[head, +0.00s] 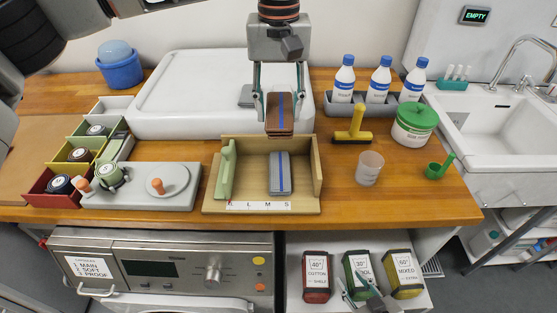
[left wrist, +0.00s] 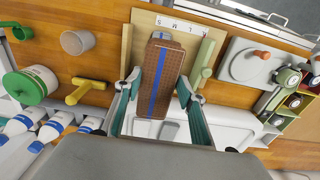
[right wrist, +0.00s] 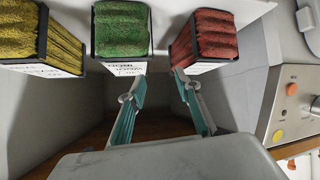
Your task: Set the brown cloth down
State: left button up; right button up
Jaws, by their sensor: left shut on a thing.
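The brown cloth (head: 279,115), folded with a blue stripe, hangs between the fingers of my left gripper (head: 281,88). It is above the back part of the wooden tray (head: 310,207), whose front label reads L, M, S among its letters. In the left wrist view the brown cloth (left wrist: 157,80) is gripped at both sides by the left gripper (left wrist: 159,92). A grey folded cloth (head: 279,173) with a blue stripe lies in the tray. My right gripper (right wrist: 159,76) is open and empty, low by the shelf boxes.
A green divider (head: 226,170) stands at the tray's left. A white basin (head: 200,92) is behind, a yellow squeegee (head: 353,128) and clear cup (head: 369,168) to the right, and a grey board (head: 150,192) to the left. Red, green and yellow boxes (head: 317,277) stand below the counter.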

pick_arm(q)
send_over(279, 172)
notch_tip(279, 172, down, 13)
jog(key=shift+s+r+p, duration=0.1)
jog(key=shift+p, duration=0.2)
notch_tip(279, 172, down, 2)
jog(key=shift+f, duration=0.5)
jog(key=o, duration=1.1)
jog(key=shift+f, duration=0.1)
